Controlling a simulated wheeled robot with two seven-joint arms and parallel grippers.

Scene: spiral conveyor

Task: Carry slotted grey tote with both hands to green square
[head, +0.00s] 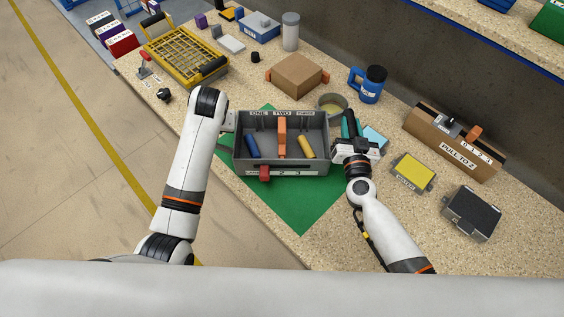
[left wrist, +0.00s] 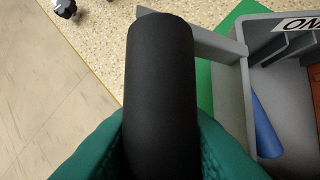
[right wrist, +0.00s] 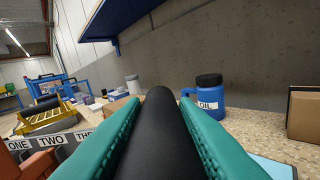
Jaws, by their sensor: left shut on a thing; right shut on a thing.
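The slotted grey tote (head: 318,166) is over the green square (head: 303,218), which shows around its edges. I cannot tell whether it rests on the square or hangs just above it. The tote holds a blue cylinder (head: 252,146), an orange upright piece (head: 282,137) and a yellow cylinder (head: 306,147). In the left wrist view, my left gripper (left wrist: 161,130) is shut on the tote's black left handle (left wrist: 160,60). My right gripper (head: 350,135) is shut on the right handle, black between teal fingers in the right wrist view (right wrist: 160,125).
A cardboard box (head: 297,76) and a metal bowl (head: 331,104) stand behind the tote. A blue jug (head: 368,84), a yellow-topped box (head: 413,172) and a dark-topped box (head: 472,212) are to the right. A yellow rack (head: 185,55) is at the back left.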

